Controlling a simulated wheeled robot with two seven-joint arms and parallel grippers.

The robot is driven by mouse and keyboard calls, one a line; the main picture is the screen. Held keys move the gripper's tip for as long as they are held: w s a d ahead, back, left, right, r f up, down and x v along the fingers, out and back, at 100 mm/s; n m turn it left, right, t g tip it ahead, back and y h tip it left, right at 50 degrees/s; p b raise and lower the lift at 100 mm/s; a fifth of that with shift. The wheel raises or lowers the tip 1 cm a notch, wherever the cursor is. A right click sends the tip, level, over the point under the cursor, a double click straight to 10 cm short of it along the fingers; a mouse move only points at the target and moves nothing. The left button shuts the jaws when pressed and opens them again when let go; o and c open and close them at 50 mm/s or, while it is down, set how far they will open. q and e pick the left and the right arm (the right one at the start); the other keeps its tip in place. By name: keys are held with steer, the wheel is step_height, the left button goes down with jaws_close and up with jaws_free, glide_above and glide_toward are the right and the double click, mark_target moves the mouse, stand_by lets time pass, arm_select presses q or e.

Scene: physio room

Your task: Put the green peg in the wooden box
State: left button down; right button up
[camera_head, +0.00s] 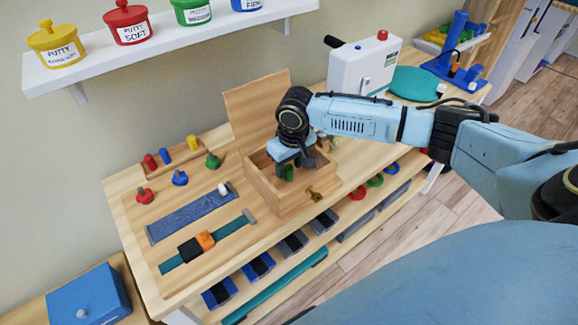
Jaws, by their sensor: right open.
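The wooden box (270,192) stands on the wooden bench with its lid (257,104) raised at the back and a brass latch on its front. My right gripper (291,163) points down into the box opening with its jaws open. The green peg (289,173) shows just below the fingers, inside the box walls; the gripper hides part of it, and I cannot tell if it touches the box floor. My left gripper is not in view.
A peg rack (172,156) with red, blue and yellow pegs stands left of the box. Red, blue and green (213,160) knobs stand in front of it. A blue strap (190,214) and a teal strap (176,263) lie nearer. A white device (358,68) stands behind right.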

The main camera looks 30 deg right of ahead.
mark_target(292, 182)
step_height(292, 182, up, 11)
steer(key=s+p, duration=0.1)
steer(key=shift+s, duration=0.2)
steer(key=shift+r, duration=0.1)
stand_by(0.9)
